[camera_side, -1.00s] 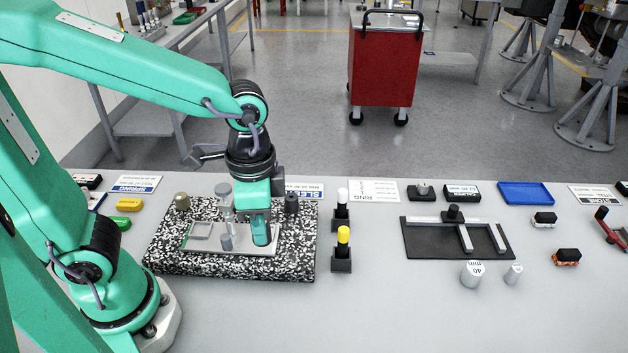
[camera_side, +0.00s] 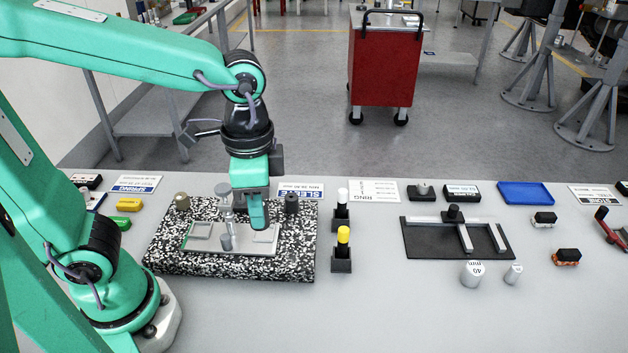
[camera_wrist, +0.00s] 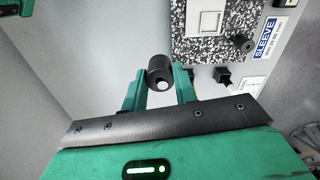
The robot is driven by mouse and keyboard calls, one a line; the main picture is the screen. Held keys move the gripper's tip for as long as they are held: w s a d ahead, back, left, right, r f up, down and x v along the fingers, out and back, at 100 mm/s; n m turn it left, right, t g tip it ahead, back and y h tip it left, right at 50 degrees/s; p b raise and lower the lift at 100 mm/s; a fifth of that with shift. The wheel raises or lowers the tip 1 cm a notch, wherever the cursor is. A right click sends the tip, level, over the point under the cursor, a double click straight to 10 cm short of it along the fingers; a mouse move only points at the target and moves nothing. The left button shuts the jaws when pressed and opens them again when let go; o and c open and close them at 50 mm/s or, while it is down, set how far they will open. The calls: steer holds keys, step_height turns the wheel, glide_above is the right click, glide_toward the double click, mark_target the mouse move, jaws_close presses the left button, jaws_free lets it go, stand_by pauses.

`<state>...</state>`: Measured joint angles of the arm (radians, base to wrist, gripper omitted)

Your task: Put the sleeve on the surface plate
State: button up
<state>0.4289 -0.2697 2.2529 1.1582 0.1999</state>
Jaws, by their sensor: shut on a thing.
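The surface plate (camera_side: 160,262) is a black-and-white speckled slab left of centre in the side view; part of it shows at the top of the wrist view (camera_wrist: 190,52). My gripper (camera_side: 258,220) is above the plate's right half. In the wrist view my gripper (camera_wrist: 160,88) is shut on a short black cylinder with a light round centre, the sleeve (camera_wrist: 157,70). In the side view the green jaws hide the sleeve, so its gap above the plate cannot be told.
A SLEEVE sign (camera_side: 300,191) lies behind. Two black holders (camera_side: 341,262) stand just right of the plate.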

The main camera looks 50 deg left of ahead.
steer(key=shift+r, duration=0.75)
steer(key=w+a+n, duration=0.4)
steer(key=a+n, duration=0.5)
steer(key=a, duration=0.4)
steer(key=n, duration=0.9)
glide_above(207, 208)
step_height(207, 208, down, 6)
steer(key=f, duration=0.1)
steer(key=shift+f, duration=3.15)
steer(key=shift+f, duration=1.9)
steer(key=shift+f, duration=0.15)
